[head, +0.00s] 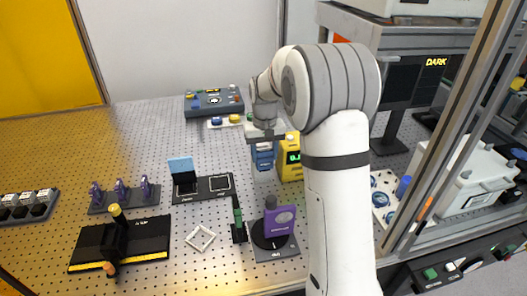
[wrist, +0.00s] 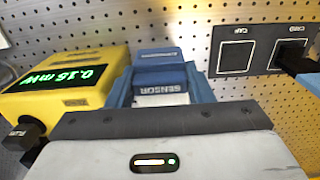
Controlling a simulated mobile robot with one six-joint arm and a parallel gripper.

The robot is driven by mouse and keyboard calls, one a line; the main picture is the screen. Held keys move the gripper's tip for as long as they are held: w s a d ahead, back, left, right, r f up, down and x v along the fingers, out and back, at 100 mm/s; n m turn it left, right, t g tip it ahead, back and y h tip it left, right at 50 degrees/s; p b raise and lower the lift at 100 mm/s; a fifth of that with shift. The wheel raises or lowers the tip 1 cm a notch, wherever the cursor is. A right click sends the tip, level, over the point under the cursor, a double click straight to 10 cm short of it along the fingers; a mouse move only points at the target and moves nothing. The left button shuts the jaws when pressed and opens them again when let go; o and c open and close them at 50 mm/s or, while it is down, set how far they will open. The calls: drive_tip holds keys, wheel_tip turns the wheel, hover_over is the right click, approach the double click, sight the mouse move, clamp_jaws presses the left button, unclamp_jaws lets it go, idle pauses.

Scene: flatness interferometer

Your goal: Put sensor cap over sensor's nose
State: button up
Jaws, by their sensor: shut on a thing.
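My gripper (head: 264,133) is over the blue sensor (head: 264,160), beside the yellow meter. In the wrist view the gripper's dark front edge and grey body fill the bottom, and the fingertips are hidden. The sensor shows just beyond it in the wrist view (wrist: 155,58), with an upside-down SENSOR label. My gripper is shut; the thing it holds is mostly hidden, and I take it to be the sensor cap. The square marked CAP (head: 220,184) on the black holder is empty, also in the wrist view (wrist: 236,56). Whether cap and sensor touch, I cannot tell.
The yellow meter (wrist: 62,88) reads about 0.15 mW, close on the left in the wrist view. A light blue card (head: 180,165) stands in the holder. A purple-fronted device (head: 279,221) stands in front. Perforated board is bare behind the holder.

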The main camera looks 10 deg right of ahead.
drive_tip(key=shift+f, duration=0.45)
drive_tip(key=shift+f+b, duration=0.4)
idle(0.4)
drive_tip(key=o, duration=0.9)
drive_tip(key=shift+r, duration=0.2)
drive_tip(key=shift+r+p, duration=2.4)
drive_tip(key=shift+r, duration=0.95)
